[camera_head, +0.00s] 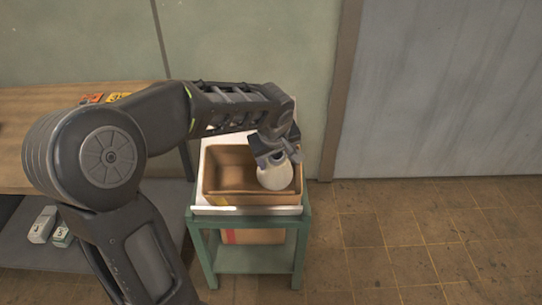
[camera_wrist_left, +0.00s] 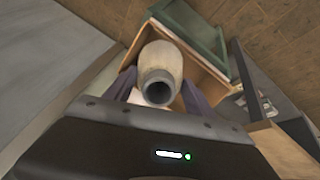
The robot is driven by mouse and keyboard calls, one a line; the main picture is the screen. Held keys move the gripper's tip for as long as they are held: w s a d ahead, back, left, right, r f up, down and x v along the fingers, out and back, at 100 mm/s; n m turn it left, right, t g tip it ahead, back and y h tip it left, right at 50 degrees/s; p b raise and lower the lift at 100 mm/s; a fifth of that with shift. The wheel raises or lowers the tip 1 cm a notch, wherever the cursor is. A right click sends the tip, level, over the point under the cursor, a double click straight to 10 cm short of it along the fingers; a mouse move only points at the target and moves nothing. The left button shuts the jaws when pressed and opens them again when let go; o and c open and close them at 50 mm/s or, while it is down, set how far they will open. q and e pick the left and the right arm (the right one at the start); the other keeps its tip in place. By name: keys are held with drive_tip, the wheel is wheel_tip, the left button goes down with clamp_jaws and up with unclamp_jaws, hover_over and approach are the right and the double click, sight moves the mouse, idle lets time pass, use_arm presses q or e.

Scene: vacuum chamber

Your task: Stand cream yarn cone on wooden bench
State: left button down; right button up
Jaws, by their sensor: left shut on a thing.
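The cream yarn cone (camera_head: 275,176) is in the head view, inside or just above the right part of a brown box. My left gripper (camera_head: 279,156) reaches down over the box and is shut on the cone's narrow upper end. In the left wrist view the cone (camera_wrist_left: 160,62) sits between the two fingers (camera_wrist_left: 158,92), its dark hollow end toward the camera. Whether its wide base touches the box floor cannot be told. The wooden bench (camera_head: 42,98) is at the left, partly hidden behind my left arm. My right gripper is not in view.
The brown box (camera_head: 225,199) stands in a white tray on a green stand (camera_head: 252,221). Orange and yellow cards (camera_head: 118,96) lie on the bench's back edge. Small pale boxes (camera_head: 42,226) sit on its lower shelf. Floor at the right is clear.

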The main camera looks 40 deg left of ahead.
use_arm(q)
drive_tip(key=shift+m, duration=0.4)
drive_tip(key=r+p, duration=0.1)
drive_tip(key=r, duration=0.2)
drive_tip(key=r+p, duration=0.1)
drive_tip(key=r, duration=0.2)
drive_tip(key=shift+w+d, duration=0.1)
drive_tip(key=shift+d, duration=0.1)
drive_tip(key=w+d+f+m+h+b, duration=0.1)
drive_tip(key=d+f+m, duration=0.3)
drive_tip(key=d, duration=0.4)
drive_tip(key=w+d+f+m+h+b, duration=0.1)
drive_tip(key=w+d+f+m+h, duration=0.1)
drive_tip(key=d+f+m+h, duration=0.2)
drive_tip(key=d+m, duration=0.3)
drive_tip(key=d, duration=0.2)
drive_tip(key=shift+w+d+f+b, duration=0.2)
drive_tip(key=shift+d+f+b, duration=0.05)
drive_tip(key=shift+d+b, duration=0.05)
